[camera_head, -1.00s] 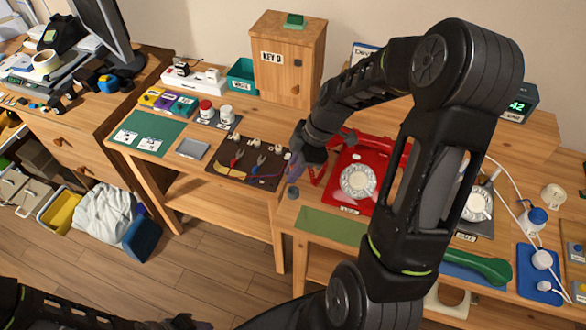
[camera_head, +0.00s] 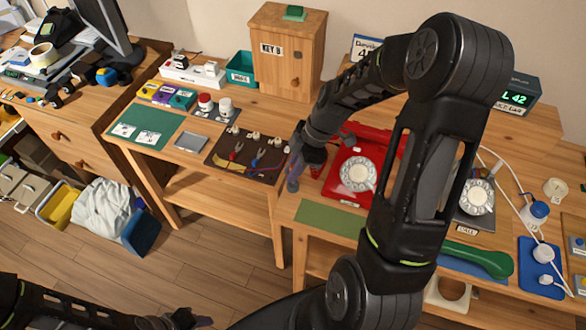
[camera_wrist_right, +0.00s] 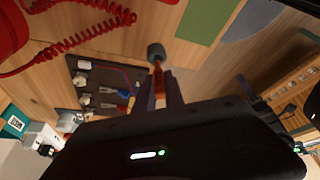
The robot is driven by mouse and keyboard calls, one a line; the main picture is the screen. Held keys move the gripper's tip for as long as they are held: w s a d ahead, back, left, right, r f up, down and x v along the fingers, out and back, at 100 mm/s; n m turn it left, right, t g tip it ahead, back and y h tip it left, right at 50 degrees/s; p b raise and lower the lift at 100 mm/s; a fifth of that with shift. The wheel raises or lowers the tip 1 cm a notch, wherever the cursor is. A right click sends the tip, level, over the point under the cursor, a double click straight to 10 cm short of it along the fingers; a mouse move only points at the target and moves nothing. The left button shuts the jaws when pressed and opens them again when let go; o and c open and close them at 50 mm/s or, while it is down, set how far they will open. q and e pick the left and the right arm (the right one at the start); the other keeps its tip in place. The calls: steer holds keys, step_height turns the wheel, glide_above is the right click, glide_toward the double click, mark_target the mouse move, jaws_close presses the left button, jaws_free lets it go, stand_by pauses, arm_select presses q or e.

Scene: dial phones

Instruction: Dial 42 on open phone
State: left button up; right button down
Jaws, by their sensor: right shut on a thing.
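My right gripper (camera_head: 294,182) is low at the front edge of the bench, left of the red phone. In the right wrist view its fingers are shut on a small orange-brown piece with a dark round end (camera_wrist_right: 156,52). The red phone (camera_head: 345,196) has a white rotary dial (camera_head: 358,174); my right arm hides its right side. A grey phone (camera_head: 487,222) with a white dial (camera_head: 477,197) stands further right, partly behind my arm. A display (camera_head: 516,98) reads 42. My left gripper (camera_head: 195,322) is at the bottom edge, its jaws unclear.
A green handset (camera_head: 478,260) lies in front of the grey phone. A tool mat (camera_head: 225,165) with pliers is left of my right gripper. A green mat (camera_head: 325,217) is clear in front of the red phone. A red coiled cord (camera_wrist_right: 85,35) hangs close by in the wrist view.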

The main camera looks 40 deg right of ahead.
steer(key=shift+b, duration=0.4)
steer(key=shift+b, duration=0.7)
stand_by(1.2)
steer(key=shift+f+b, duration=1.3)
steer(key=c, duration=1.3)
jaws_free()
steer(key=shift+c, duration=0.2)
